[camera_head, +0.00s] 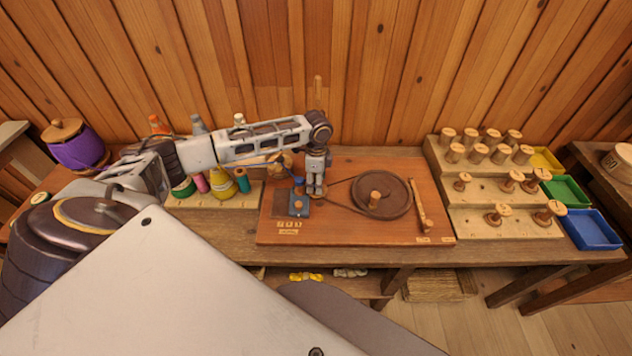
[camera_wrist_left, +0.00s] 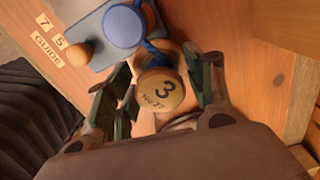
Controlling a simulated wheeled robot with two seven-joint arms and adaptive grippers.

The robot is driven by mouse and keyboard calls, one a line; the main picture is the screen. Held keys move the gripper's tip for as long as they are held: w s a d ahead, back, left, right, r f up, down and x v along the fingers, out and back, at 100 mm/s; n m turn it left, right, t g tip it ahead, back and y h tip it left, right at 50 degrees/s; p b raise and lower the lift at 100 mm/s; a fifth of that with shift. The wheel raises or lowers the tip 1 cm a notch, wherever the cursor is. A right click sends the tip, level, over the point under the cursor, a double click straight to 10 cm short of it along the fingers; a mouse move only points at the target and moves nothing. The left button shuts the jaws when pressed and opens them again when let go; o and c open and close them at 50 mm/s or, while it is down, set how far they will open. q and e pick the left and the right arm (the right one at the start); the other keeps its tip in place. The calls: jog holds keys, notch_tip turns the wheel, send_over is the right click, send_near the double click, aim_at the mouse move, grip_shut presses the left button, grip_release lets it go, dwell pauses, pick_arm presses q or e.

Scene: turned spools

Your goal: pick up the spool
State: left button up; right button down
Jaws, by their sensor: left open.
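My right gripper is not in view.
A stepped wooden rack (camera_head: 490,225) holds several spools, beside yellow, green and blue trays (camera_head: 590,230). Thread cones (camera_head: 222,186) stand at left.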

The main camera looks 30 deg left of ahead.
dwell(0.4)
pick_arm(q)
jog(key=c, duration=0.8)
jog(key=shift+r, duration=0.1)
jog(key=shift+r+b, duration=0.35)
jog(key=shift+r, duration=4.55)
